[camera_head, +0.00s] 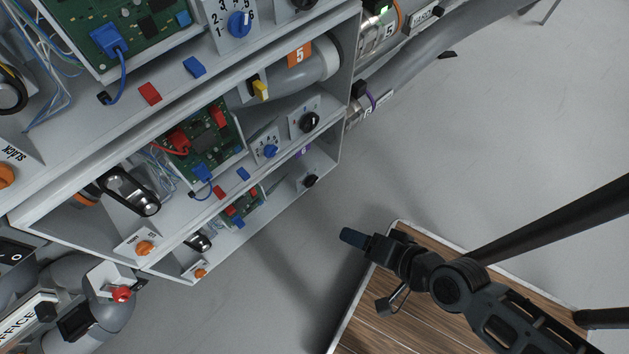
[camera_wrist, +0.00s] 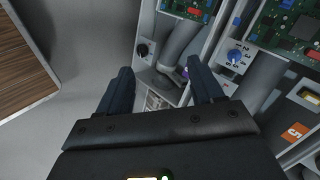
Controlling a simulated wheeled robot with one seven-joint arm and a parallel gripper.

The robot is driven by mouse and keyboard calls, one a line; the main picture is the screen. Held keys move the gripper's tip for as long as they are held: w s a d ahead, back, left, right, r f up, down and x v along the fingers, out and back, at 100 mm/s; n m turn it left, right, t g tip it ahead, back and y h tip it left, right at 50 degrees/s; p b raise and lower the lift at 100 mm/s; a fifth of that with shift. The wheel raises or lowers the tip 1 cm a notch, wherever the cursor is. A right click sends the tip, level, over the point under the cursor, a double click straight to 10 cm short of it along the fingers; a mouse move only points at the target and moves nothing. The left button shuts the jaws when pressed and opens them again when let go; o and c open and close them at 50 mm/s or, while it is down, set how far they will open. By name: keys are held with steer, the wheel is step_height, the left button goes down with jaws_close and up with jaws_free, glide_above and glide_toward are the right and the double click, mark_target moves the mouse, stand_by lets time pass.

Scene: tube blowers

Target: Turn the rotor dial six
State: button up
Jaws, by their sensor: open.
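My gripper (camera_head: 353,238) is open and empty, apart from the panels, over the floor beside a wood-topped surface in the head view. In the wrist view its two dark fingers (camera_wrist: 162,82) stand spread, with the rack beyond them. A purple 6 label (camera_head: 303,152) marks the lowest bay in the head view. A black round knob (camera_head: 310,181) sits on a pale plate at that bay's right end. Another black knob (camera_head: 308,121) and a blue pointer dial (camera_head: 269,150) are on the shelf above. The wrist view shows a black knob (camera_wrist: 142,49) left of the fingers' gap. I cannot tell which is rotor dial six.
An orange 5 label (camera_head: 300,54) marks a grey tube in the bay above. A larger blue numbered dial (camera_head: 239,24) sits at the top. Circuit boards (camera_head: 207,140) and red and blue blocks line the shelves.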

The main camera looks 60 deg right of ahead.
steer(key=w+f+m+y+b, duration=0.1)
steer(key=w+f+m+b, duration=0.15)
steer(key=f, duration=0.45)
steer(key=w+f+m+b, duration=0.2)
steer(key=f+m, duration=0.2)
steer(key=f, duration=0.3)
steer(key=m+t+h+b, duration=0.65)
steer(key=m+b, duration=0.95)
steer(key=m, duration=1)
glide_toward(314, 183)
steer(key=w+d+f+t+y, duration=0.1)
steer(key=d+y, duration=0.1)
steer(key=shift+r+b+x, duration=0.2)
steer(key=shift+b+x, duration=0.85)
steer(key=shift+x, duration=2.9)
steer(key=shift+a, duration=0.1)
steer(key=c, duration=0.8)
steer(key=shift+o, duration=0.2)
